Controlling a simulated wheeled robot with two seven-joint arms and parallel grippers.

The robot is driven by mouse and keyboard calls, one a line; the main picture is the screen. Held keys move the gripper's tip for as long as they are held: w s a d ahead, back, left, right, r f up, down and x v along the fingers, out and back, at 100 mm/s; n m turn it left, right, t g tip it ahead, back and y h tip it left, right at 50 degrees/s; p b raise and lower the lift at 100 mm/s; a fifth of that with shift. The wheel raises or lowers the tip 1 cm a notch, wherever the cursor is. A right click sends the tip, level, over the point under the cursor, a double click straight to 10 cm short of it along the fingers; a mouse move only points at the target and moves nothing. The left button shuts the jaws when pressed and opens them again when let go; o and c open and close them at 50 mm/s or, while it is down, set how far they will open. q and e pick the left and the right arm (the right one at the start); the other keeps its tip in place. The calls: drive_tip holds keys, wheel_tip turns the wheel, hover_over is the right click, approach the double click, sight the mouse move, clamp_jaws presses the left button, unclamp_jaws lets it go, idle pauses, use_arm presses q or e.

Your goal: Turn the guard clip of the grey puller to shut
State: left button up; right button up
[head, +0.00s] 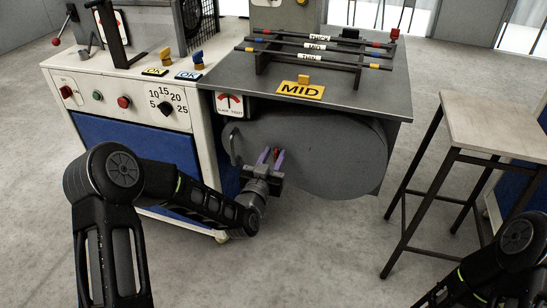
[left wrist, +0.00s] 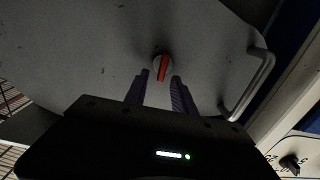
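The grey puller guard (head: 325,155) is a large rounded cover under the tabletop in the head view. It also fills much of the left wrist view (left wrist: 90,45). Whether the fingers touch the clip I cannot tell. My right gripper is out of view.
A bent handle (head: 234,146) sticks out at the cover's left edge. A stool (head: 490,125) stands at the right.

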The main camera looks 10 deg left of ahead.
use_arm(q)
drive_tip(key=shift+c, duration=0.3)
clamp_jaws()
idle(0.3)
